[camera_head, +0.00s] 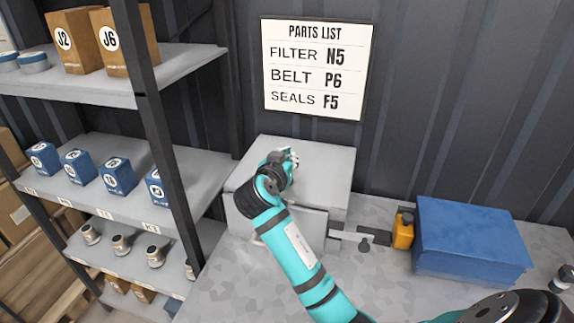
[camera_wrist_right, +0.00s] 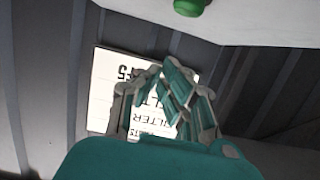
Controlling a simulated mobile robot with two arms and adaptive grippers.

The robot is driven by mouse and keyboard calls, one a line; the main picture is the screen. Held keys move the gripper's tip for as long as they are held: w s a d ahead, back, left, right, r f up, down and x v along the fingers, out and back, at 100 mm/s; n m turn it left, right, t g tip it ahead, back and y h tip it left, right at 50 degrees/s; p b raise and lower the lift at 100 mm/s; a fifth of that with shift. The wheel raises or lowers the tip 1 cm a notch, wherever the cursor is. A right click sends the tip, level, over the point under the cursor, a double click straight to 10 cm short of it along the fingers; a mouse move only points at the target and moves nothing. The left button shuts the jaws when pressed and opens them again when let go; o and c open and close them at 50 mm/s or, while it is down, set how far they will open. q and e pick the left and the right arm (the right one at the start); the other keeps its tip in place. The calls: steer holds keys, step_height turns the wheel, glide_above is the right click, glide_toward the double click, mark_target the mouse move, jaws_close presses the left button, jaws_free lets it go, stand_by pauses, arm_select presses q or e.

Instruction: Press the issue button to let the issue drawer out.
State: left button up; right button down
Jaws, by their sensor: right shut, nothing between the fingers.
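A grey metal cabinet (camera_head: 325,165) stands on the bench against the wall, with a front panel (camera_head: 312,225) below its top. My right gripper (camera_head: 290,157) is over the cabinet's top, shut and empty. My right wrist and forearm cover part of the cabinet's front. A green button (camera_wrist_right: 190,4) on a pale surface shows at the top edge of the right wrist view, partly cut off. The shut fingers (camera_wrist_right: 170,85) are apart from it in that picture. I cannot pick out the button in the head view. My left gripper is not in view.
A parts list (camera_head: 317,70) hangs on the wall behind. A shelf rack (camera_head: 190,65) with boxes and tins stands at the left. A blue box (camera_head: 470,240) and a yellow item (camera_head: 403,231) sit on the bench (camera_head: 375,275) to the right.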

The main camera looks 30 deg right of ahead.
step_height(320, 180, down, 3)
steer(key=shift+a+r+p, duration=0.15)
steer(key=shift+p, duration=0.15)
steer(key=shift+s+f, duration=0.1)
steer(key=shift+f, duration=0.25)
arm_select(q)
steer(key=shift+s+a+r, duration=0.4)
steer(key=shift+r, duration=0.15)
arm_select(e)
steer(key=shift+f, duration=0.2)
